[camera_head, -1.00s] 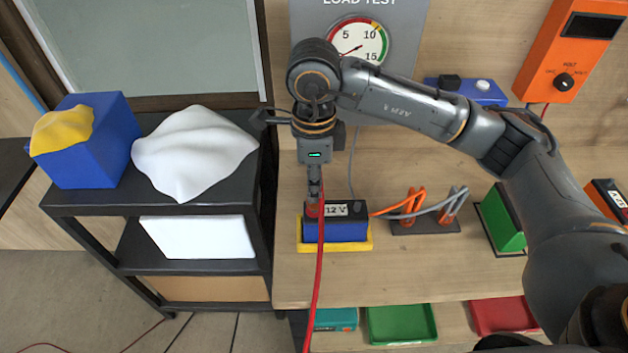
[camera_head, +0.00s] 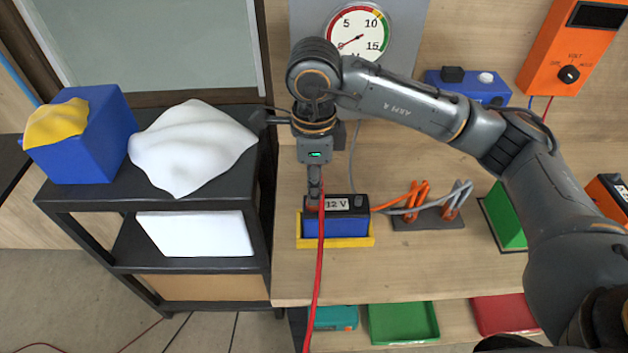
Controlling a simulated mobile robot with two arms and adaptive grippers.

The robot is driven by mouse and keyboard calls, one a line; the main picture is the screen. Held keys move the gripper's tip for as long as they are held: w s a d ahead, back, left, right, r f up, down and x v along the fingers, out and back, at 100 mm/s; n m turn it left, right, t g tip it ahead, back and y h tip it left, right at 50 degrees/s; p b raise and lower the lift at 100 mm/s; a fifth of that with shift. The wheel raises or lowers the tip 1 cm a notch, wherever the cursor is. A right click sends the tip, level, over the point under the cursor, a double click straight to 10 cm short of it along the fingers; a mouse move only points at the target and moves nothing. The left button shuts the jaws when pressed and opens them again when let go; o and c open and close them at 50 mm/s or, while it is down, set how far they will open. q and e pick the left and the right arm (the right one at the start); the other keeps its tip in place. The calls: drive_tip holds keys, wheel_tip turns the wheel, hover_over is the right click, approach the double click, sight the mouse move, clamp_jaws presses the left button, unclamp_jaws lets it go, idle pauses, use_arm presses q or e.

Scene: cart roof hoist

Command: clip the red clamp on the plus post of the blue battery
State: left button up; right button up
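The blue battery (camera_head: 337,228) with a dark top and a "12 V" label sits in a yellow tray (camera_head: 306,242) on the wooden bench. My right gripper (camera_head: 314,199) points down at the left end of the battery's top. Its fingers show edge-on and look shut on the red clamp (camera_head: 312,206), of which only a small bit shows. A red cable (camera_head: 316,265) hangs from there past the battery's front. The plus post is hidden by the fingers and clamp, so I cannot tell whether the clamp touches it. My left gripper is out of view.
Orange and grey cables run to a dark holder (camera_head: 428,219) right of the battery. A green block (camera_head: 506,220) stands farther right. A gauge panel (camera_head: 405,30) is behind. A dark shelf cart (camera_head: 88,205) with a white cloth (camera_head: 190,150) stands left.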

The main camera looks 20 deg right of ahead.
drive_tip(key=shift+o, duration=0.6)
drive_tip(key=shift+r, duration=0.2)
wheel_tip(320, 180, up, 12)
drive_tip(key=shift+f, duration=0.2)
